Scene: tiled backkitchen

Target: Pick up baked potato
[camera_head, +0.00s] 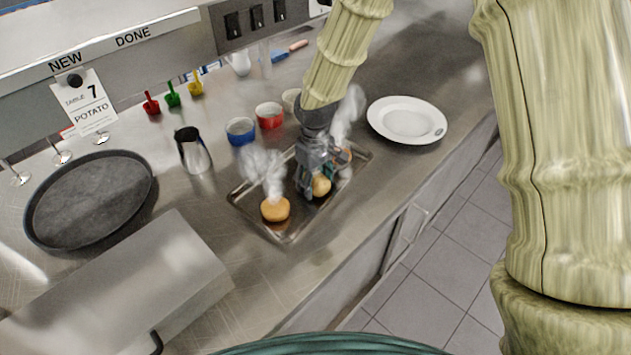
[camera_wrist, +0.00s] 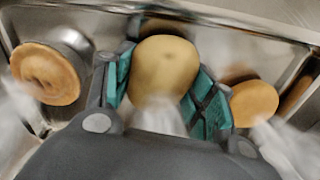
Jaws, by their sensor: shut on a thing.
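A metal tray (camera_head: 285,235) sits on the steel counter. My gripper (camera_head: 314,186) is over the middle of the tray. Another brown item (camera_head: 344,155) is at the tray's right end, partly hidden by my gripper.
A white plate (camera_head: 407,119) stands right of the tray on the counter. Blue (camera_head: 240,131) and red (camera_head: 269,115) bowls and a metal jug (camera_head: 192,150) stand behind. A dark round pan (camera_head: 88,200) and a metal box (camera_head: 130,290) are at left. The counter's front edge is near the tray.

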